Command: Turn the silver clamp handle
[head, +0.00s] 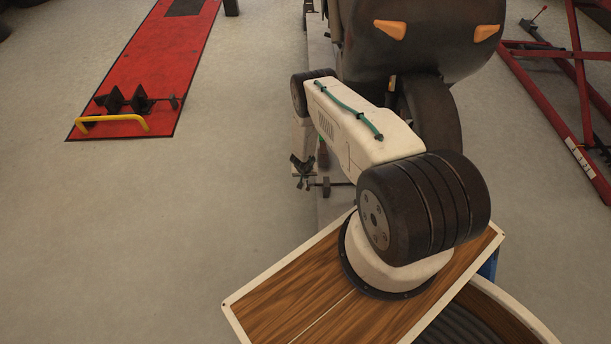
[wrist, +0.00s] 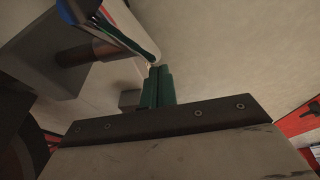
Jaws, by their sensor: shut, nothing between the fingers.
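My gripper (wrist: 159,72) shows in the wrist view as two green fingers closed together, with nothing between them. In the head view my arm reaches out to the front wheel of the dark motorcycle (head: 420,40), and the fingertips are hard to make out there. A thin rod with a small round end (head: 326,187) shows beside the arm's end, low by the wheel; it looks like the clamp handle, but its silver colour is not clear. In the wrist view a brownish cylinder (wrist: 85,53) lies left of the fingers, apart from them. I cannot tell whether the fingers touch the handle.
A red lift (head: 150,65) with a yellow bar (head: 112,119) and a black wheel clamp (head: 135,101) lies at the left. A red frame (head: 555,85) stands at the right. The grey floor between the red lift and my arm is clear.

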